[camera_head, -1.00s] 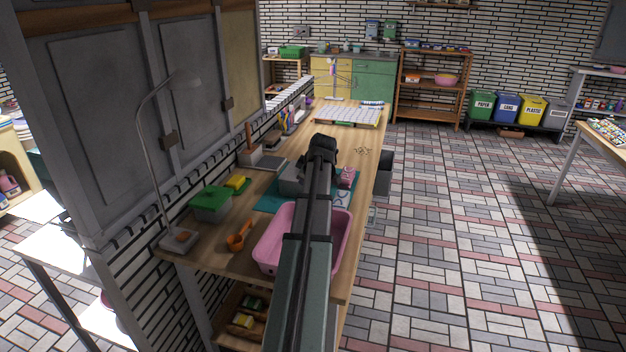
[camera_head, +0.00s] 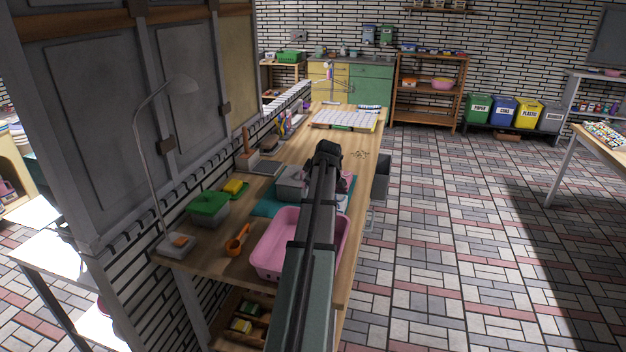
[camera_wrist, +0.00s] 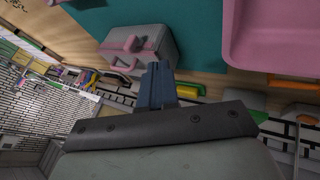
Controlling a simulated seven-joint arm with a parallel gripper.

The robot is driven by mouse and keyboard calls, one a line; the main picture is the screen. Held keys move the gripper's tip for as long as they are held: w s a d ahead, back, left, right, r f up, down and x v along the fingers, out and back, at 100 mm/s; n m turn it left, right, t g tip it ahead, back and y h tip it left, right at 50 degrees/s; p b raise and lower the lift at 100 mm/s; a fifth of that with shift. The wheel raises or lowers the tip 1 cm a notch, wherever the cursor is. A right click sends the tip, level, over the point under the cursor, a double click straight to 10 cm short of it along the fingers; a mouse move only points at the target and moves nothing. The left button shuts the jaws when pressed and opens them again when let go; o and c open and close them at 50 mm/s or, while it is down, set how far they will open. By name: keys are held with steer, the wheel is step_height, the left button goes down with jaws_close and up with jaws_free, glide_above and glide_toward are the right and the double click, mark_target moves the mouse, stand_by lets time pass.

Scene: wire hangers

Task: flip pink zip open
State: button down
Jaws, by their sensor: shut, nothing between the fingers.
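A grey box (camera_wrist: 140,48) with pink parts on its side stands on the teal mat (camera_wrist: 210,30) in the wrist view; in the head view the grey box (camera_head: 290,183) shows left of my arm. A pink looped piece (camera_wrist: 124,62) shows on its near side, but I cannot tell whether it is the zip. My gripper (camera_wrist: 157,68) is shut and empty, its dark blue fingertips near the box's lower corner in the picture; I cannot tell if they touch. A small pink object (camera_head: 351,182) on the mat is mostly hidden behind my arm in the head view.
A pink tub (camera_head: 273,245) stands at the bench's near end, partly behind my arm. A green-lidded box (camera_head: 208,207), an orange scoop (camera_head: 237,241) and a desk lamp (camera_head: 172,240) are to the left. The bench's right edge is close to my arm.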

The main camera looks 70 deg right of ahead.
steer(key=shift+w+d+f, duration=0.4)
steer(key=shift+d+f, duration=0.5)
steer(key=shift+d, duration=0.3)
steer(key=shift+w+d+f, duration=0.45)
steer(key=shift+d+f, duration=0.45)
steer(key=shift+d, duration=0.3)
steer(key=shift+w+d+f, duration=0.4)
steer(key=shift+d+f, duration=0.5)
steer(key=shift+d, duration=0.3)
steer(key=d, duration=0.9)
steer(key=shift+d, duration=0.35)
steer(key=shift+a, duration=0.1)
glide_toward(307, 188)
steer(key=d+r, duration=0.1)
steer(key=s+d+r, duration=0.1)
steer(key=r, duration=0.1)
steer(key=s+d+r, duration=0.1)
steer(key=shift+s+r, duration=0.1)
steer(key=shift+r, duration=0.05)
